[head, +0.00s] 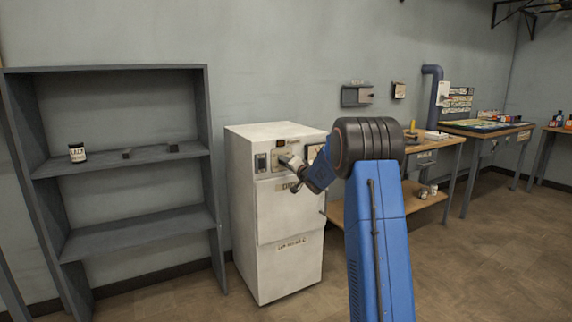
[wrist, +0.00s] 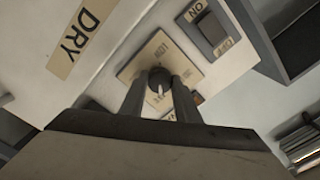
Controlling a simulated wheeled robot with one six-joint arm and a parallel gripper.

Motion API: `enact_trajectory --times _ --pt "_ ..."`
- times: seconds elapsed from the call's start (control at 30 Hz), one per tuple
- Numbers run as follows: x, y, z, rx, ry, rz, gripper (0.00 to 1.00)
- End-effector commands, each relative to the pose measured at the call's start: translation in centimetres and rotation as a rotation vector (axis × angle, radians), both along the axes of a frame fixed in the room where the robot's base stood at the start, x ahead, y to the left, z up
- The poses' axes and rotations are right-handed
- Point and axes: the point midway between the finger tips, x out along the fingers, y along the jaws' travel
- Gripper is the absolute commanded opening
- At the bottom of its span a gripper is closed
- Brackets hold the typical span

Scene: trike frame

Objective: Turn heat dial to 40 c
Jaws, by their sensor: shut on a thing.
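The heat dial (wrist: 159,77) is a dark round knob with a pale pointer line, set on a tan plate (wrist: 143,62) on the white cabinet (head: 290,225). My gripper (wrist: 160,92) is shut on the dial, one finger on each side of it. In the head view my gripper (head: 288,164) reaches the upper front of the cabinet and hides the dial. The plate's markings are too small and blurred to read, so I cannot tell the setting.
An ON/OFF switch (wrist: 212,29) sits beside the dial plate, and a DRY label (wrist: 78,38) is on the cabinet front. A grey shelf (head: 130,226) stands left of the cabinet. A wooden workbench (head: 440,150) stands to the right. Open floor lies in front.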

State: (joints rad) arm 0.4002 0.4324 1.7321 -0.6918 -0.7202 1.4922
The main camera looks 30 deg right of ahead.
Motion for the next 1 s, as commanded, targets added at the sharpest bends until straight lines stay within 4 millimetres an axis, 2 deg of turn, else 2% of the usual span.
enact_trajectory --times 0.63,0.67,0.7,1.0 --pt "-0.06 -0.01 -0.43 0.050 0.008 -0.001 0.07" --pt "-0.06 -0.01 -0.43 0.050 0.008 -0.001 0.36" --pt "-0.05 -0.01 -0.42 0.050 0.008 -0.001 0.46" --pt "-0.06 0.00 -0.15 0.049 0.004 0.000 0.48"
